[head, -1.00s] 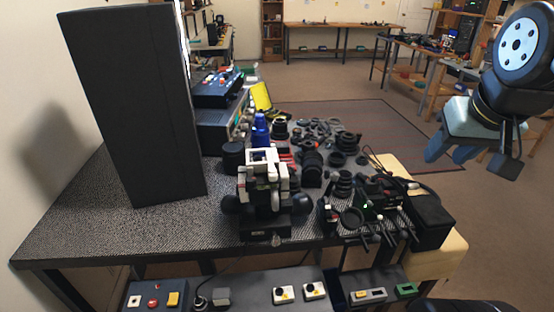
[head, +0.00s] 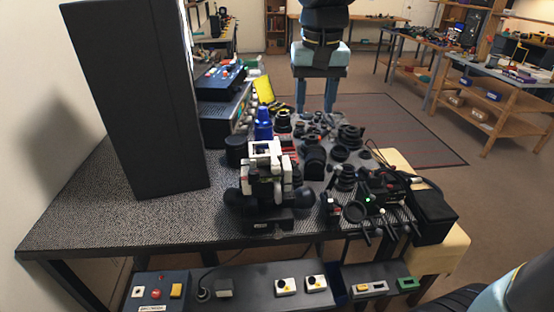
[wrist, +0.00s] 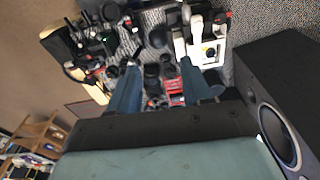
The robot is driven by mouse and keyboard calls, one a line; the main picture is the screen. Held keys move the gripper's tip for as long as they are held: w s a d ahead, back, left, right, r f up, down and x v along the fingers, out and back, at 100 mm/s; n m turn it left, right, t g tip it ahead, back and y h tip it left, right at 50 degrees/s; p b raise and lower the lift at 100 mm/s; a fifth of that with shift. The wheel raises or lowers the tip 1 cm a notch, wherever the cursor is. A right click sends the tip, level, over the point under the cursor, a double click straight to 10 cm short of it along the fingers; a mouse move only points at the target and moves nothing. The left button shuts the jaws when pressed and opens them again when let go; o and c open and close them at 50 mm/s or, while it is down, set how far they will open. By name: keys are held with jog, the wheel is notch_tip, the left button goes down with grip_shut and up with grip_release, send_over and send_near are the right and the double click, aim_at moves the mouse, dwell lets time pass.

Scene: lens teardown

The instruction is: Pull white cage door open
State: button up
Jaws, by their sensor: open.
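The white cage (head: 266,168) stands on a black base near the front middle of the table in the head view. It also shows in the wrist view (wrist: 201,40), at the upper right, beyond my fingers. I cannot tell which of its white parts is the door. My gripper (head: 315,106) hangs behind and to the right of the cage, fingers pointing down over the lens parts. In the wrist view my gripper (wrist: 160,72) shows its two blue fingers apart with nothing held between them. It is apart from the cage.
A tall dark box (head: 135,100) stands left of the cage. A blue bottle (head: 263,124) and several black lens parts lie behind and right of it. A black box (head: 433,212) sits at the right edge. The table's front left (head: 110,215) is clear.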

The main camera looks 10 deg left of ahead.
jog(key=g, duration=0.1)
send_over(276, 164)
jog(key=f, duration=0.1)
notch_tip(276, 164, down, 14)
jog(key=shift+f, duration=0.2)
dwell(0.4)
grip_shut()
jog(key=shift+n, duration=0.3)
